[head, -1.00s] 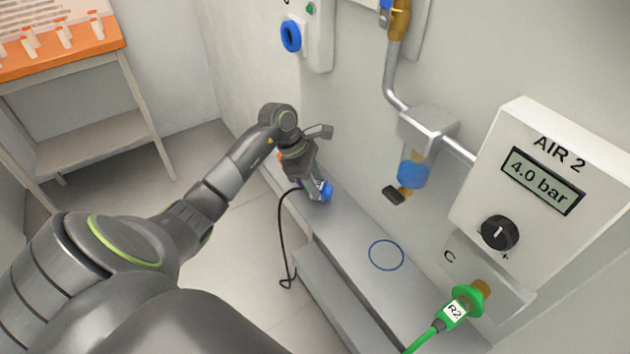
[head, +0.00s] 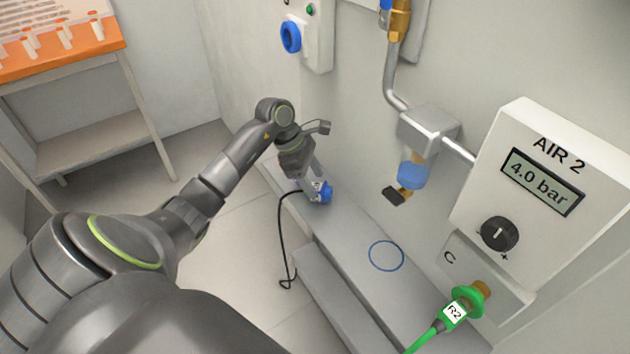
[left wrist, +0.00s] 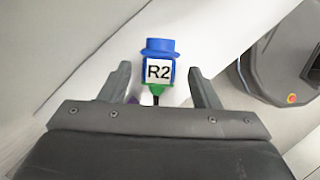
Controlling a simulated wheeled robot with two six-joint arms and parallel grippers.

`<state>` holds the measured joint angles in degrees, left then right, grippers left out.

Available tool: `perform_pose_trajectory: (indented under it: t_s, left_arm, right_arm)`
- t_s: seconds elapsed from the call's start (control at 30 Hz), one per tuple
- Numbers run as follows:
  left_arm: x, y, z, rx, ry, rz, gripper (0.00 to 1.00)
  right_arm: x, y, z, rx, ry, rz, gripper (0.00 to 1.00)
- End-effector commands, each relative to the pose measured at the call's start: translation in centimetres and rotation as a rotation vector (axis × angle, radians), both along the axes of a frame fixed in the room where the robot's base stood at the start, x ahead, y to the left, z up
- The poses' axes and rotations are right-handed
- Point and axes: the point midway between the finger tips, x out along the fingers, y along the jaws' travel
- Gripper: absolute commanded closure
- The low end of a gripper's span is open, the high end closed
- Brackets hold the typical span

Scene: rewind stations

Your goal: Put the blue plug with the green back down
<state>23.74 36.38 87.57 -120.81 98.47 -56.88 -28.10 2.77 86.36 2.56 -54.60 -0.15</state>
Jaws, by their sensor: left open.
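The blue plug (head: 323,191) lies on the grey ledge (head: 340,237) in the head view, with a black cable running from it over the ledge's edge. In the left wrist view the plug (left wrist: 159,50) shows a blue cap, a white R2 label and a green back (left wrist: 154,89). My left gripper (left wrist: 162,82) is open, one finger on each side of the plug's back and apart from it. In the head view the left gripper (head: 312,178) is just above and beside the plug. My right gripper is not in view.
A blue ring outline (head: 386,256) marks bare ledge to the right. A green R2 connector (head: 462,304) sits in port C below the AIR 2 box (head: 548,180). A valve with a blue part (head: 412,174) hangs from the wall pipe. A table (head: 75,130) stands at the left.

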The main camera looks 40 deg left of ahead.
Motion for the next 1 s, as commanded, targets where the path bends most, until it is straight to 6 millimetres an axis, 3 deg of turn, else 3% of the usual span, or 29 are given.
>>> perform_pose_trajectory:
  t_s: [0.2,0.4,0.6,1.0]
  left_arm:
    - [-0.8,2.2,4.9,0.006,-0.004,0.001,0.43]
    - [-1.4,3.5,8.1,0.004,-0.003,0.0,0.43]
    - [-1.7,4.0,9.5,0.002,-0.001,-0.001,0.43]
    - [-1.7,4.1,9.6,0.001,-0.001,0.0,0.43]
  right_arm:
    - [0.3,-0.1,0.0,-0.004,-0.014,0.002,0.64]
    - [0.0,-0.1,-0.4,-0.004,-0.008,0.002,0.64]
    - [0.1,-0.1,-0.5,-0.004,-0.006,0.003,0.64]
    - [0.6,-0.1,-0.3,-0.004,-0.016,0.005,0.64]
